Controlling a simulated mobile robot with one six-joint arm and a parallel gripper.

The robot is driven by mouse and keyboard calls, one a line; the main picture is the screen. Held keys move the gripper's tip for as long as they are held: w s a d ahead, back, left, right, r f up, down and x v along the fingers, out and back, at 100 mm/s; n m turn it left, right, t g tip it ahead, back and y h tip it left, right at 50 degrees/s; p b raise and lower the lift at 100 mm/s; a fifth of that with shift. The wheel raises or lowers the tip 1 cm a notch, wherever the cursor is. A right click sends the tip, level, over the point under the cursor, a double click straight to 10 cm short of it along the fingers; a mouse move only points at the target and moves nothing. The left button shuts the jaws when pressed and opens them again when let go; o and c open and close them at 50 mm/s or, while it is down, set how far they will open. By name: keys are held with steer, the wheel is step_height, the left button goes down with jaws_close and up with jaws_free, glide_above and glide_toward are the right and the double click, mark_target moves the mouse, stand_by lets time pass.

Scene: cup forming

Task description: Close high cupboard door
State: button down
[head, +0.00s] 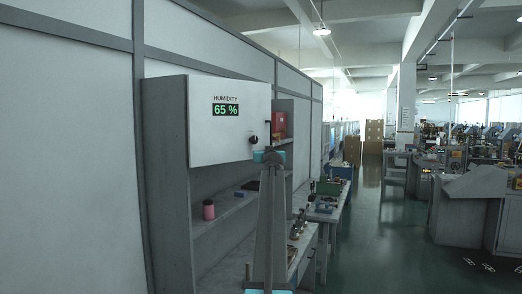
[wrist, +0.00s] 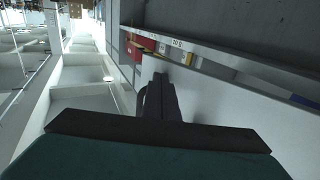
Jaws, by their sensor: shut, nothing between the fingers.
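The high cupboard door (head: 222,132) is white, with a green "HUMIDITY 65 %" display (head: 225,110) and a dark knob (head: 253,139) near its right edge. It appears to stand partly open, swung out from the cupboard's near left side. A red box (head: 279,124) shows beyond its right edge. My arm rises in front of the lower right of the door, with its teal wrist close to the door's lower right corner. In the wrist view, my gripper (wrist: 160,82) is shut and empty, close to a pale panel. I cannot tell whether it touches it.
The grey cupboard (head: 167,180) stands against the wall. A pink jar (head: 208,210) is on the open shelf below the door. A workbench with tools (head: 322,207) stands beyond, to the right. The green floor of the aisle (head: 385,240) is clear; machines line its right side.

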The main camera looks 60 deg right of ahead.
steer(key=shift+w+d+p, duration=0.3)
steer(key=shift+w, duration=0.05)
steer(key=shift+w, duration=0.15)
steer(key=shift+a, duration=0.1)
steer(key=s+a+b, duration=0.4)
steer(key=s+b, duration=0.3)
steer(key=s, duration=0.6)
steer(key=shift+s+a, duration=0.2)
stand_by(0.3)
